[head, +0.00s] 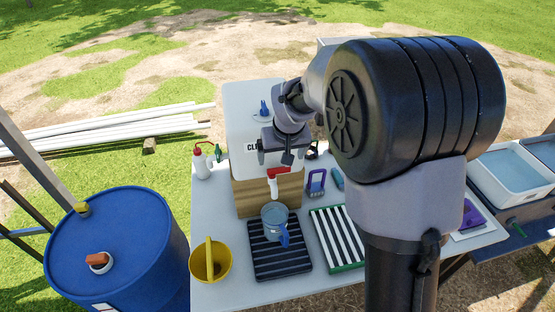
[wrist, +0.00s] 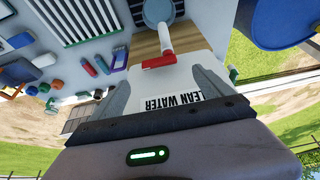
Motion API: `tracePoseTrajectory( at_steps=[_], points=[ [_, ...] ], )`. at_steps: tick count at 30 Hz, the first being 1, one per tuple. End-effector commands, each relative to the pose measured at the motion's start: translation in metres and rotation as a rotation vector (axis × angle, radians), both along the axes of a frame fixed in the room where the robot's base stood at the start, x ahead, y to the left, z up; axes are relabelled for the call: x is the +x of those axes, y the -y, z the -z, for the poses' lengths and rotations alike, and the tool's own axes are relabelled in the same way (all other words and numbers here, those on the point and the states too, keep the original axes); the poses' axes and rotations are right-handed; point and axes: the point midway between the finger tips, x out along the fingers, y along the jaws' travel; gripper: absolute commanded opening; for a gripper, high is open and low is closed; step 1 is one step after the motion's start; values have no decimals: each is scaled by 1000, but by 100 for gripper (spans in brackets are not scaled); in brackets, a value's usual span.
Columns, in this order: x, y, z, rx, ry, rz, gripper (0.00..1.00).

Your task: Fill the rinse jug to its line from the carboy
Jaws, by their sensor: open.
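The white carboy (head: 240,110) stands on a wooden block (head: 250,197), its label partly hidden by my arm in the head view. Its label reads "LEAN WATER" upside down in the wrist view (wrist: 178,104). A red tap lever (head: 278,171) with a white spout (head: 273,189) sticks out of its front; the lever also shows in the wrist view (wrist: 158,63). The clear bluish jug (head: 274,216) with a blue handle stands under the spout; its water level cannot be told. My gripper (wrist: 160,80) is open and empty, close to the lever, its fingers spread to either side.
The jug stands on a black slatted tray (head: 279,262). A yellow bucket (head: 222,263) is left of it, a green-edged striped rack (head: 337,240) right. A white bottle (head: 201,164) stands left of the carboy. A blue drum (head: 115,245) stands beside the table.

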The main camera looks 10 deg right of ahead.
Motion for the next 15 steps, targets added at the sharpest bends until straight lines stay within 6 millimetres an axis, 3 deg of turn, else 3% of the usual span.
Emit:
tracePoseTrajectory(
  at_steps=[1, 6, 15],
  points=[
    [5, 0, 17, 0, -4, -1, 90],
    [21, 0, 54, 1, -2, 2, 90],
    [32, 0, 76, 0, 1, 1, 90]
  ],
)
